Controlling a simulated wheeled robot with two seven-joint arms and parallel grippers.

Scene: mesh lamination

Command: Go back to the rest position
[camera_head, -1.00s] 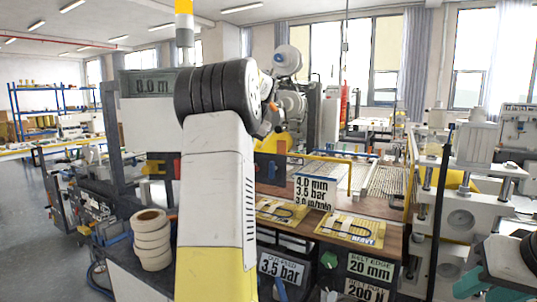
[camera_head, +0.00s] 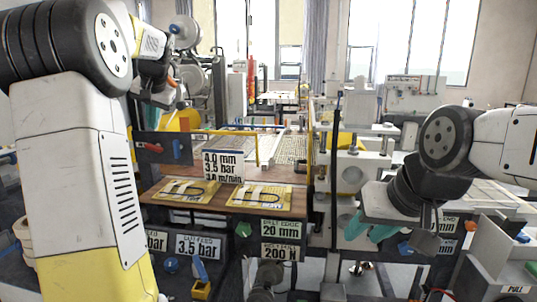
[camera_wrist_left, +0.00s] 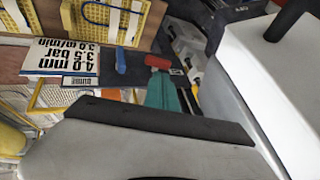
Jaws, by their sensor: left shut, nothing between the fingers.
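My left arm rises at the left of the head view, its white and yellow link standing in front of the bench. My left gripper (camera_head: 168,97) hangs from the wrist near the red and blue knobs, small and partly hidden. In the left wrist view its teal fingers (camera_wrist_left: 166,92) are together with nothing between them. My right arm comes in from the right, and my right gripper (camera_head: 370,229) points down and left with teal fingers showing. It is in front of the white press machinery. I cannot see anything held in it, and its finger gap is unclear.
White press posts (camera_head: 352,140) stand at centre right. A grey box with a PULL label (camera_head: 514,289) is at the lower right, below my right arm.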

